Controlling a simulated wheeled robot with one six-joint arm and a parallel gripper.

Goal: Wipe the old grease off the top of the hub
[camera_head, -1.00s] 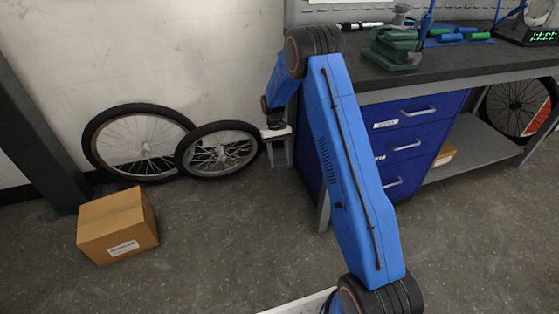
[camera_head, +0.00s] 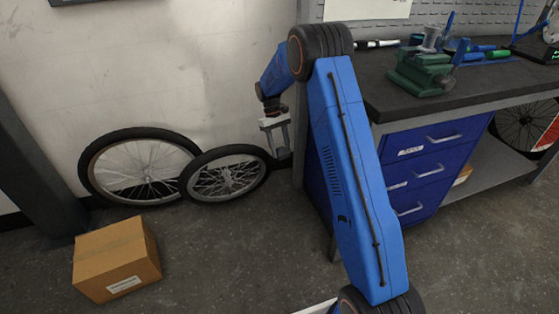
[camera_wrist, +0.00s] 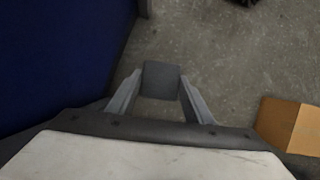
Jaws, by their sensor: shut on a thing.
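A silvery-grey metal piece, which looks like the hub (camera_head: 431,39), stands upright in the green vise (camera_head: 422,74) on the workbench. Any grease on its top is too small to make out. My gripper (camera_head: 281,146) hangs left of the bench, over the floor and well apart from the vise. In the wrist view my gripper (camera_wrist: 158,92) is shut on a small dark grey block (camera_wrist: 161,80), held between the fingertips. I cannot tell whether the block is a cloth or a sponge.
The dark bench top (camera_head: 455,97) has tools at its back and blue drawers (camera_head: 425,170) below. Two loose wheels (camera_head: 143,172) lean on the wall. A cardboard box (camera_head: 117,260) sits on the floor at left. The floor between box and bench is clear.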

